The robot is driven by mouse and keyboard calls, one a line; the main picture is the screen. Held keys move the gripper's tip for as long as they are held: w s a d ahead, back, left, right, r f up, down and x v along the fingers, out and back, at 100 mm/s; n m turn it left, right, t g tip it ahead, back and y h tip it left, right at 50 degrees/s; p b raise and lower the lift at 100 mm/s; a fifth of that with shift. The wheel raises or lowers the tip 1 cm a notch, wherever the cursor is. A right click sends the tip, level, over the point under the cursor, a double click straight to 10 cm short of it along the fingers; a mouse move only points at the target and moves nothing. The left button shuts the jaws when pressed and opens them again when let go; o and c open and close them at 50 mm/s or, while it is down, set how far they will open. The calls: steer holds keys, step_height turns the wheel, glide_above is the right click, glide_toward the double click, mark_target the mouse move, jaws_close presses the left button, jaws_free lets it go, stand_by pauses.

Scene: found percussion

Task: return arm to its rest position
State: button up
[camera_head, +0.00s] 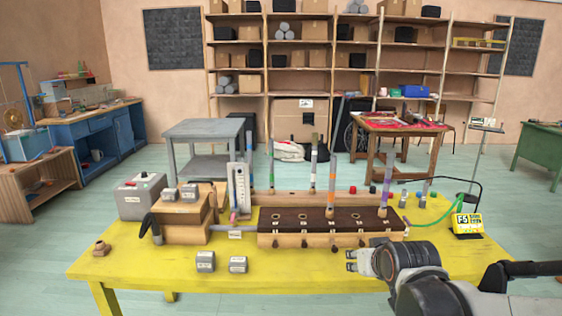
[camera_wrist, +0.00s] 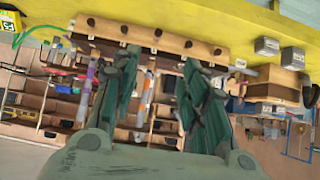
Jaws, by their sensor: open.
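My gripper (camera_head: 352,261) is at the right front of the yellow table (camera_head: 140,268) in the head view, level with its front edge. Its fingers are apart with nothing between them. The arm reaches in from the lower right. In the wrist view the open gripper (camera_wrist: 155,75) shows both fingers spread, and the picture is upside down. Beyond the fingers is the wooden block with a dark top and round holes (camera_head: 280,241), which also shows in the wrist view (camera_wrist: 195,46). The gripper stands apart from that block.
Two small grey weights (camera_head: 205,262) lie at the table's front. Wooden boxes (camera_head: 182,212) and a grey box (camera_head: 141,196) stand at left. Upright tubes (camera_head: 332,170) rise behind and from the block. A yellow display (camera_head: 467,224) with a green cable is at right.

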steer(key=s+r+g, duration=0.1)
steer(key=s+g, duration=0.2)
steer(key=s, duration=1.8)
